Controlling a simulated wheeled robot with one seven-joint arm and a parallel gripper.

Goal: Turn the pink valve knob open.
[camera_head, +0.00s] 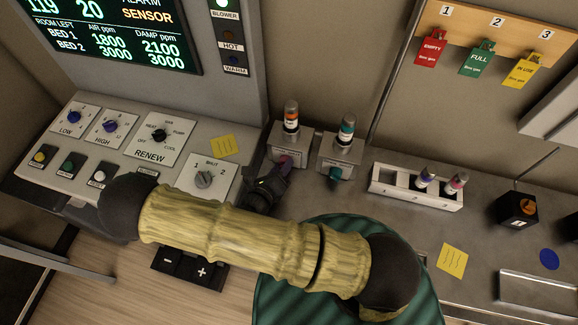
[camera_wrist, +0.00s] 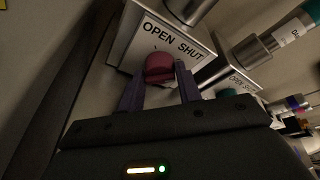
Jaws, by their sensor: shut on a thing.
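The pink valve knob (camera_wrist: 159,67) is on the front of a metal valve block (camera_wrist: 180,32) lettered OPEN and SHUT. In the wrist view my gripper (camera_wrist: 159,82) has one finger on each side of the knob, shut on it. In the head view the knob (camera_head: 285,161) shows only in part at the fingertips, below the valve block (camera_head: 290,148) with an orange-banded cylinder on top. My gripper (camera_head: 279,171) covers the rest. I cannot tell the knob's exact angle.
Close to the right stands a similar valve block (camera_head: 341,150) with a teal knob (camera_head: 335,174). A white rack (camera_head: 414,192) with small bottles is farther right. A control panel with a grey switch (camera_head: 204,180) is on the left. A green striped seat (camera_head: 275,300) is below my arm.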

